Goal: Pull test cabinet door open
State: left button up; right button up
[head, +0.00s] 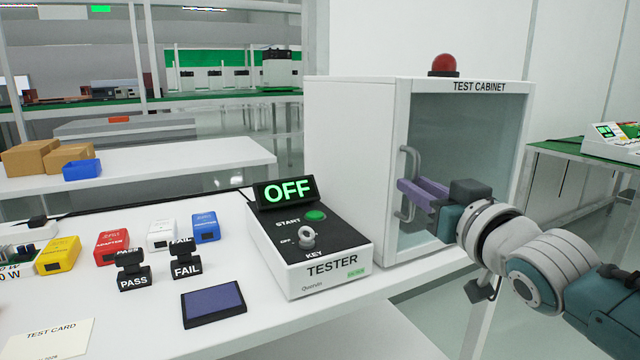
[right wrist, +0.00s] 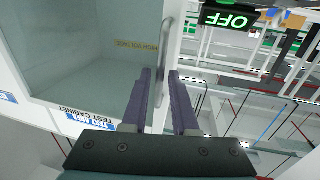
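The white test cabinet (head: 350,150) stands at the back right of the bench. Its glass-fronted door (head: 465,135) looks closed. The grey vertical bar handle (head: 404,160) is on the door's left side; it also shows in the right wrist view (right wrist: 177,40). My right gripper (head: 410,190) reaches in from the right at the handle, its purple fingers crossing the bar's middle. In the right wrist view, the fingers (right wrist: 160,75) are apart and the bar runs between them, with some gap visible; contact cannot be told. My left gripper is not in view.
The tester (head: 310,255), its display reading OFF, stands just left of the cabinet. Several coloured adapters, PASS and FAIL stamps, an ink pad (head: 213,303) and a test card (head: 48,340) lie on the bench. A red lamp (head: 444,65) tops the cabinet. Floor is free beyond the bench's right edge.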

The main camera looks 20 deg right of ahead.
grip_shut()
dwell(1.1)
